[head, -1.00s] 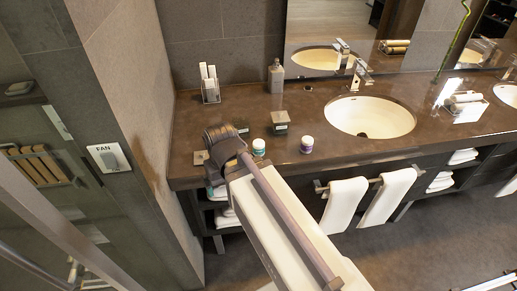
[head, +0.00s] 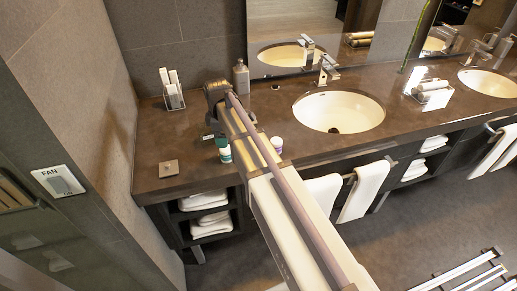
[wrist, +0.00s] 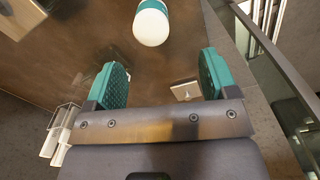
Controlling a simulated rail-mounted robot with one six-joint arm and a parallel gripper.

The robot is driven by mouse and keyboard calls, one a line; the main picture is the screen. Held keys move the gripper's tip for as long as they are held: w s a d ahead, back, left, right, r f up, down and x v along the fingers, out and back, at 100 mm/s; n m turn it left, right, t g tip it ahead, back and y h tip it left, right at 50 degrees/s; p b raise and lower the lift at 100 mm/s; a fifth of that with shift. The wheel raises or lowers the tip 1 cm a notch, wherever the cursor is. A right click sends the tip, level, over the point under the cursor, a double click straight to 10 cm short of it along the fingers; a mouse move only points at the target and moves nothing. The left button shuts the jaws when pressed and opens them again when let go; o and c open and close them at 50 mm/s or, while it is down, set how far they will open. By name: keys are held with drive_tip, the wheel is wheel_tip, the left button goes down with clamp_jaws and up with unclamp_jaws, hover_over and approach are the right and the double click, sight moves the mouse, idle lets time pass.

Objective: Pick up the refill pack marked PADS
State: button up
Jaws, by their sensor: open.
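My gripper (head: 208,138) is above the left part of the vanity counter. In the wrist view its two teal finger pads (wrist: 162,80) stand apart with nothing gripped between them. A small box-shaped pack (wrist: 20,16) is at the top left corner of the wrist view, partly cut off, beyond the left finger. I cannot read a label on it, so I cannot tell whether it is the PADS pack. In the head view my arm hides the counter where packs stood.
A white-capped teal jar (head: 224,153) and a second jar (head: 276,144) stand near the front edge. A small flat square (head: 168,168) lies at left. A holder with white items (head: 172,90) and a grey bottle (head: 241,76) stand behind. The sink (head: 338,110) is to the right.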

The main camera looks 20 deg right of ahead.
sight(227, 153)
drive_tip(key=n, duration=0.1)
drive_tip(key=w+d+n, duration=0.1)
drive_tip(key=n, duration=0.1)
drive_tip(key=shift+w+d, duration=0.2)
drive_tip(key=shift+d, duration=0.1)
drive_tip(key=shift+s+n, duration=0.15)
drive_tip(key=shift+n, duration=0.65)
drive_tip(key=shift+a+n, duration=0.25)
drive_tip(key=shift+n, duration=0.05)
drive_tip(key=shift+a+f, duration=0.1)
drive_tip(key=shift+a, duration=0.1)
wheel_tip(227, 153, down, 11)
drive_tip(key=b, duration=1.1)
drive_tip(key=shift+r, duration=0.2)
drive_tip(key=c, duration=1)
